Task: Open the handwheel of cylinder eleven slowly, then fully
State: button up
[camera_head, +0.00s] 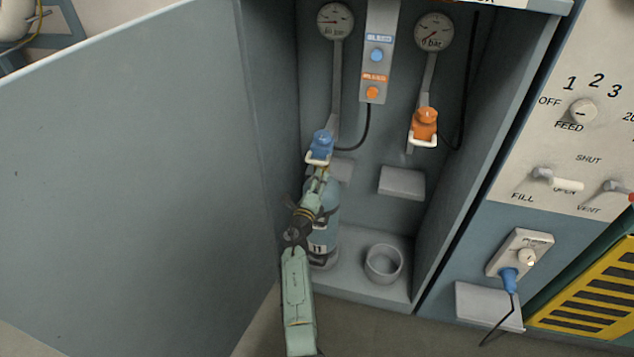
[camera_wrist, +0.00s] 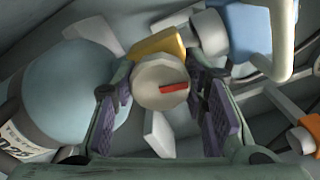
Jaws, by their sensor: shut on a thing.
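Cylinder eleven (camera_head: 319,250), a blue-grey bottle with an "11" label, stands upright in the left bay of the open cabinet. Its rounded shoulder (camera_wrist: 75,80) fills the left of the wrist view. The handwheel (camera_wrist: 160,84) is a pale round knob with a red mark on its face, in front of a brass valve body (camera_wrist: 158,44). My gripper (camera_wrist: 168,95) has its dark padded fingers on both sides of the handwheel and is shut on it. In the head view my gripper (camera_head: 318,190) covers most of the valve, and the handwheel is hidden there.
A blue connector (camera_head: 321,144) with a white loop handle sits above the valve. An orange connector (camera_head: 425,122) hangs over the empty right bay, with a ring holder (camera_head: 383,263) below. The open cabinet door (camera_head: 130,170) stands close at left. Two gauges (camera_head: 335,20) (camera_head: 433,32) are above.

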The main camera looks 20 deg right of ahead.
jog(key=shift+n, duration=1)
jog(key=o, duration=1.2)
jog(key=shift+c, duration=0.2)
jog(key=v, duration=1.2)
